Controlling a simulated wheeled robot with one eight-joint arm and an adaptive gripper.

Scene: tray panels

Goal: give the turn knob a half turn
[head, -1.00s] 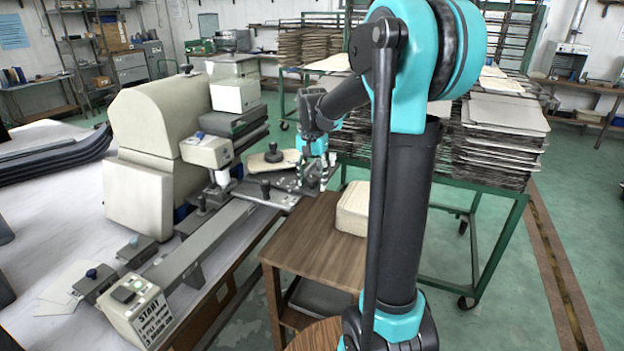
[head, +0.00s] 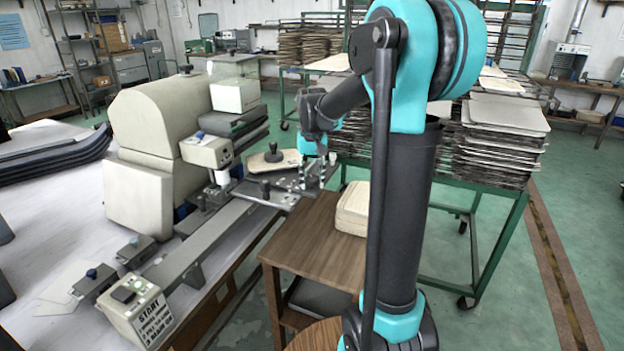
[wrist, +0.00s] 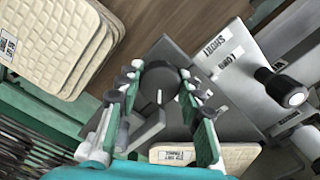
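The turn knob (wrist: 159,84) is a dark round disc with a small pale mark, on a dark grey plate in the wrist view. My gripper (wrist: 160,80) is over it, with one finger on each side of the knob. The fingers stand wide apart and look open; whether the pads touch the knob I cannot tell. In the head view, my gripper (head: 311,178) is low over the machine's grey plate (head: 283,187), and the knob cannot be made out there.
A black-handled lever (wrist: 285,88) lies to the right near the SHORT and LONG labels. A stack of cream panels (head: 352,208) sits on the wooden table (head: 315,245). Another cream panel (wrist: 225,157) is near my right finger. A black ball handle (head: 271,153) stands behind the plate.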

